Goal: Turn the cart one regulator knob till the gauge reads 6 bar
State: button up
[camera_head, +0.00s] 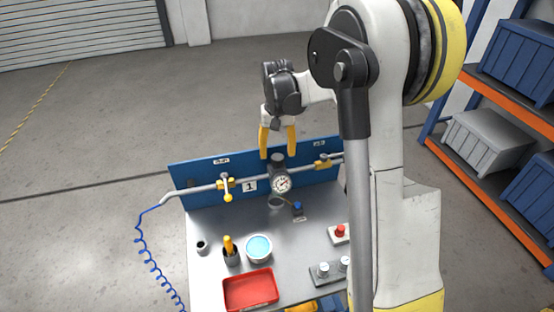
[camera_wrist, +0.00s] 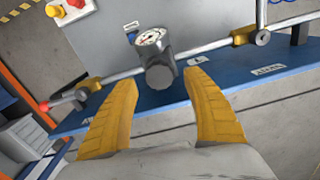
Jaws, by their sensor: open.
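The cart (camera_head: 215,225) has a blue back panel (camera_head: 200,175) with a plate marked 1. A silver pipe crosses it and carries the regulator. Its dark round knob (camera_head: 278,159) is on top, above the white gauge (camera_head: 282,184). The knob (camera_wrist: 160,77) and gauge (camera_wrist: 150,37) also show in the wrist view. The needle is too small to read. My gripper (camera_head: 278,153) is open, its yellow fingers pointing down at the knob. In the wrist view, my gripper (camera_wrist: 160,79) has its fingertips on either side of the knob, with no clear contact.
A yellow-handled valve (camera_head: 227,188) is left of the regulator, and another yellow fitting (camera_head: 323,163) is right. A red tray (camera_head: 250,290), a blue-filled tin (camera_head: 259,248) and a red button (camera_head: 340,231) are on the cart top. Shelves with bins (camera_head: 485,137) stand at right.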

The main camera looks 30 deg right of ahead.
jog(key=shift+f, duration=1.35)
jog(key=c, duration=1.2)
jog(key=shift+o, duration=0.2)
jog(key=shift+m+b, duration=0.3)
jog(key=shift+m, duration=0.4)
jog(key=o, duration=1.2)
jog(key=shift+c, duration=0.2)
